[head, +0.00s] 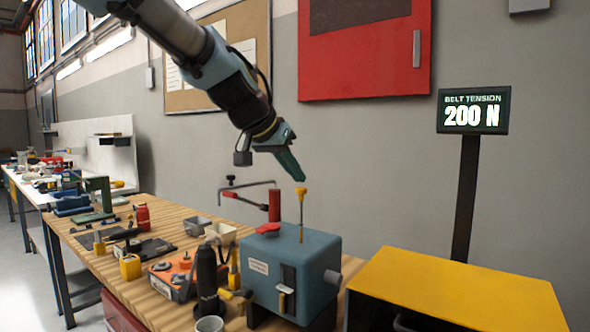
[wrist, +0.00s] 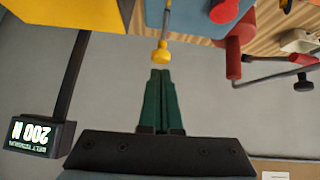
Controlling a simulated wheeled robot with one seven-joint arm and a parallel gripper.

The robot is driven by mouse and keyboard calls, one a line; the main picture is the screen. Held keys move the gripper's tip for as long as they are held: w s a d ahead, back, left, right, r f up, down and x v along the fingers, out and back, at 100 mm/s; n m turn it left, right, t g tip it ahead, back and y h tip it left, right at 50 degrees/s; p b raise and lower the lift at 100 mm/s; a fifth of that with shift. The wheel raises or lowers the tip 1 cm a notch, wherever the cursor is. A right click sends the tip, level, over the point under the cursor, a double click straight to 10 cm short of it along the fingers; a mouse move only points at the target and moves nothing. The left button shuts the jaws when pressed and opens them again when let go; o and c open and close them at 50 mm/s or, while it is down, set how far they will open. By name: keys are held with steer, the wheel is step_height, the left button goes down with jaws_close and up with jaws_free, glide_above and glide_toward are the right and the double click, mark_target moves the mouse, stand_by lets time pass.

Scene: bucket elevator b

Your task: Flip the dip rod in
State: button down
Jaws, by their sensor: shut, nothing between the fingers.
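The dip rod (head: 301,213) is a thin rod with a yellow knob. It stands nearly upright on top of a blue-grey box (head: 318,258) on the wooden bench. My gripper (head: 300,178) has green fingers, shut and empty, with the tips just above the yellow knob in the head view. In the wrist view, which is upside down, the shut fingers (wrist: 161,73) point at the knob of the dip rod (wrist: 161,53), with a small gap in the picture. I cannot tell whether they touch.
A red post with a bent bar (head: 274,204) stands behind the box. A black bottle (head: 207,280) and a grey cup (head: 209,324) stand at its left. A yellow cabinet (head: 455,287) is at the right. A display (head: 473,111) reads belt tension 200 N.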

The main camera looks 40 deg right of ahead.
steer(key=shift+f, duration=0.4)
step_height(320, 180, down, 10)
steer(key=b, duration=1)
steer(key=d+r+v, duration=0.2)
steer(key=v, duration=1.1)
steer(key=shift+w+p, duration=0.25)
steer(key=shift+p, duration=0.1)
